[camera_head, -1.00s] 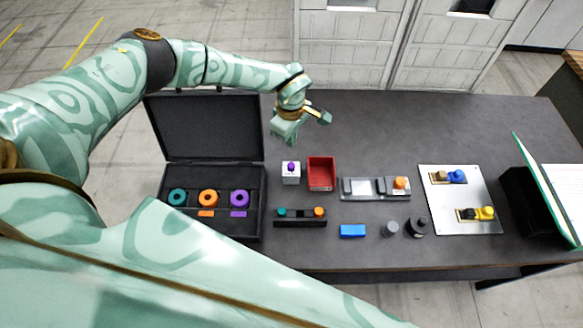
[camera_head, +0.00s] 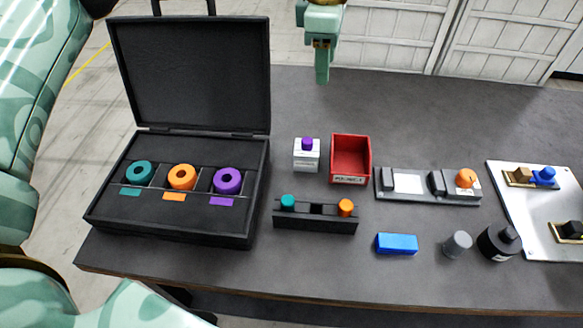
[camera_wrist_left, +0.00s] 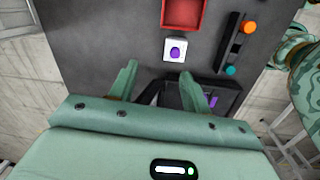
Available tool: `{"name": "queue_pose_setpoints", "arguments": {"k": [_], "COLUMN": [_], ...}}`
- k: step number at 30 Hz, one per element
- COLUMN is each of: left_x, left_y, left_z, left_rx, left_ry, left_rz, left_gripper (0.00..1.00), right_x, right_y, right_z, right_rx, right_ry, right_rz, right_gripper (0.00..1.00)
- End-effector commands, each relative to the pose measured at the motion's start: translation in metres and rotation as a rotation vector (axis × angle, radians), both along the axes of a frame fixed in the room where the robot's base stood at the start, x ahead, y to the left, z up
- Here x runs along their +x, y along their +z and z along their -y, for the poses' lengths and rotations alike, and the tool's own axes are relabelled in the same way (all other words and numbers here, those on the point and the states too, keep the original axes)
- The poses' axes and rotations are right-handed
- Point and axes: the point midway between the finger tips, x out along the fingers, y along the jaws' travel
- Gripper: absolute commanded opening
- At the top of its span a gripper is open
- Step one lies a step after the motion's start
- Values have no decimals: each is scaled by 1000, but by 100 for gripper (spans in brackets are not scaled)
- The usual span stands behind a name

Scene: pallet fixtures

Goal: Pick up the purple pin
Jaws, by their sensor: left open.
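The purple pin (camera_head: 307,144) stands upright in a small white block (camera_head: 306,161) on the dark table, left of the red bin. In the left wrist view the purple pin (camera_wrist_left: 175,53) shows from above in its white block, beyond the fingertips and a little right of the middle between them. My left gripper (camera_head: 322,75) hangs above the table's back edge, behind the pin and apart from it. In the left wrist view the fingers of my left gripper (camera_wrist_left: 158,72) are spread with nothing between them. My right gripper is not in view.
A red bin (camera_head: 350,137) stands right of the white block. An open black case (camera_head: 255,205) with teal, orange and purple rings lies left. A black rack (camera_head: 316,225) with teal and orange pins is in front. A blue block (camera_head: 397,243) lies front right. The table behind the pin is clear.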

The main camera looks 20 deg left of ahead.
Motion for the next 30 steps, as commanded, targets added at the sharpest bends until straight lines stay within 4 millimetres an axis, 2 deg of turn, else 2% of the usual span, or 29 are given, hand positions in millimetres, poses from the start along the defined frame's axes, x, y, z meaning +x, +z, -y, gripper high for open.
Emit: {"name": "queue_pose_setpoints", "arguments": {"k": [2,5,15,19,26,30], "left_x": [-18,-26,-26,-25,-25,-25], "left_y": [6,-1,-82,-100,-115,-139], "left_z": [-1,-3,-4,-4,-6,-11], "left_rx": [11,20,19,18,18,18], "left_ry": [73,131,135,134,135,135], "left_rz": [-74,-116,-118,-115,-114,-116], "left_gripper": [48,48,48,48,48,48], "right_x": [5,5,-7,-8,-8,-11], "right_y": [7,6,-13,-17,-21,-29], "right_z": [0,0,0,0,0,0], "right_rx": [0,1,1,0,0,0], "right_ry": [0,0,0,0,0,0], "right_rz": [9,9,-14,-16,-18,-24], "right_gripper": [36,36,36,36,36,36]}}
